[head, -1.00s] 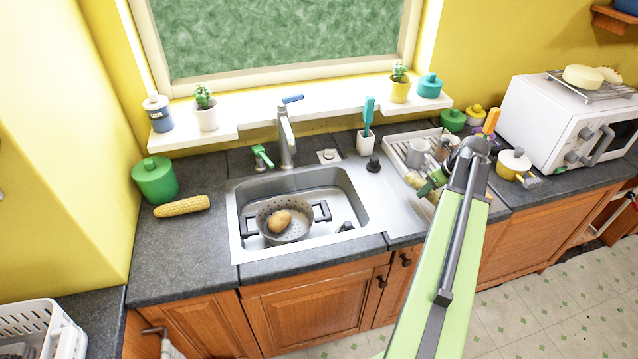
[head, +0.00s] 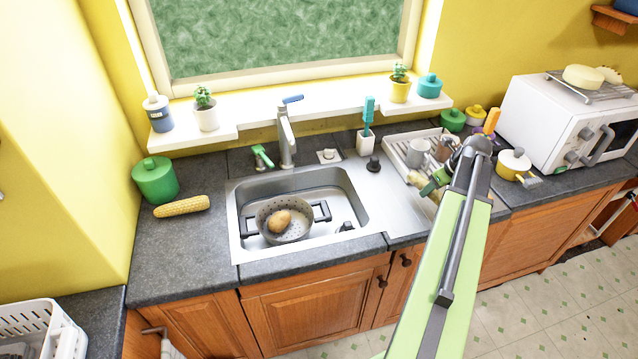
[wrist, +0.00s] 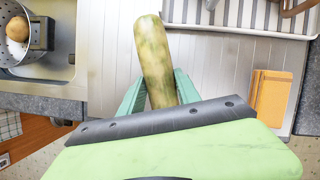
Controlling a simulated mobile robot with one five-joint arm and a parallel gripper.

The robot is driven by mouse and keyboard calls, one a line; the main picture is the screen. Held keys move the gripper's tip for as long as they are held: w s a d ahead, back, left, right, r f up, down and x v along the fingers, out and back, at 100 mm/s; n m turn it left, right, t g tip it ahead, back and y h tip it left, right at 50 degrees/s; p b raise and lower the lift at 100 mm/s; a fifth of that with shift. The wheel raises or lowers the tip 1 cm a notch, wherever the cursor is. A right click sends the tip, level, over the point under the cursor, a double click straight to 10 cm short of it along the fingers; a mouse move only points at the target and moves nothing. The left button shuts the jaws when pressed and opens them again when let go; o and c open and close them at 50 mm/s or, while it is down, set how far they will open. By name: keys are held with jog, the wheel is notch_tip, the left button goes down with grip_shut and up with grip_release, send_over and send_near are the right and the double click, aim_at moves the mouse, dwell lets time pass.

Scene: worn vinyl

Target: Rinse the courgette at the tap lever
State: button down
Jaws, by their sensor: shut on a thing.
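The courgette, mottled green and pale, stands out lengthwise from my gripper in the wrist view (wrist: 155,55). My gripper (wrist: 157,92) has its green fingers shut on the courgette's near end. In the head view my gripper (head: 437,184) and the courgette (head: 417,180) are over the drainboard, right of the sink and in front of the dish rack. The courgette is well to the right of the tap. My arm partly hides this area.
A colander (head: 290,232) holding a potato (head: 279,221) sits in the sink. A dish rack (head: 396,150) with cups, a brush holder (head: 365,142) and a dark knob (head: 374,163) stand near the drainboard. An orange-brown block (wrist: 272,98) lies right of the courgette. Corn (head: 182,206) lies left.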

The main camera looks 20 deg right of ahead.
jog(key=shift+a, duration=0.55)
jog(key=shift+w, duration=0.1)
jog(key=shift+d, duration=0.2)
jog(key=shift+d, duration=0.45)
jog(key=shift+a, duration=0.2)
jog(key=shift+a, duration=0.45)
jog(key=shift+d, duration=0.1)
